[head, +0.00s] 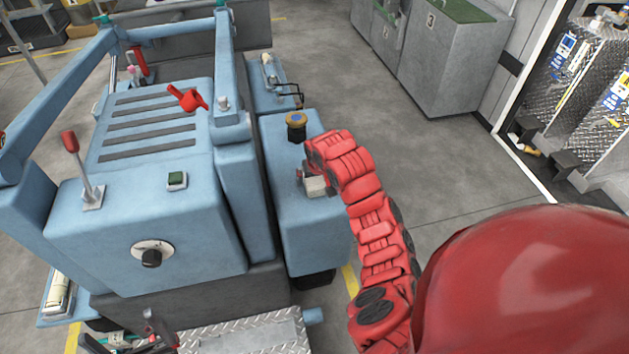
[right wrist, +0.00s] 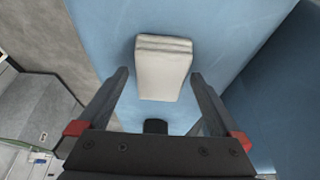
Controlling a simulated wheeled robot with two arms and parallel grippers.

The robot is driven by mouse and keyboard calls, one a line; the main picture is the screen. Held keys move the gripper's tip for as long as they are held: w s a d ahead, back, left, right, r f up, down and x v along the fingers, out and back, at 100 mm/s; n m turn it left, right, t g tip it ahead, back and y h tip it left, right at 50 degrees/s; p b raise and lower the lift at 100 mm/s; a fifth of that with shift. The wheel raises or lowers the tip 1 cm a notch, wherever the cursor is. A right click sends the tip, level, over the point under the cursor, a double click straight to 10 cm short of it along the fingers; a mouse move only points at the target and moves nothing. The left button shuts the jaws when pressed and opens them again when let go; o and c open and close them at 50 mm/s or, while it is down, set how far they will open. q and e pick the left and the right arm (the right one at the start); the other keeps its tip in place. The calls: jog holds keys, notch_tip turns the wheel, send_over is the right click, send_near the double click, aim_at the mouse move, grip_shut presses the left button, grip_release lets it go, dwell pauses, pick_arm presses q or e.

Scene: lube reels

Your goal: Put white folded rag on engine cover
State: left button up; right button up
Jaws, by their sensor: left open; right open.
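The white folded rag (head: 315,187) lies on the blue tank top at the machine's right side. It shows fully in the right wrist view (right wrist: 163,68) as a thick folded pad. My right gripper (right wrist: 160,78) is open above the rag, with its fingertips apart on either side of the rag's lower part in that view; I see no grip on it. In the head view my right gripper (head: 307,178) is partly hidden by its own red arm. The engine cover (head: 135,115) is the light blue slotted top left of the rag. My left gripper (head: 116,327) is open and empty at the bottom left.
A red object (head: 188,97) lies on the engine cover's right part. A red-knobbed lever (head: 71,142) stands at its front left. Blue rails (head: 226,65) flank the cover. A yellow-and-blue cap (head: 295,120) rises behind the rag. Open floor (head: 365,110) lies right of the machine.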

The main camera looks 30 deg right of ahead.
jog(key=c, duration=1.4)
jog(key=shift+r, duration=0.1)
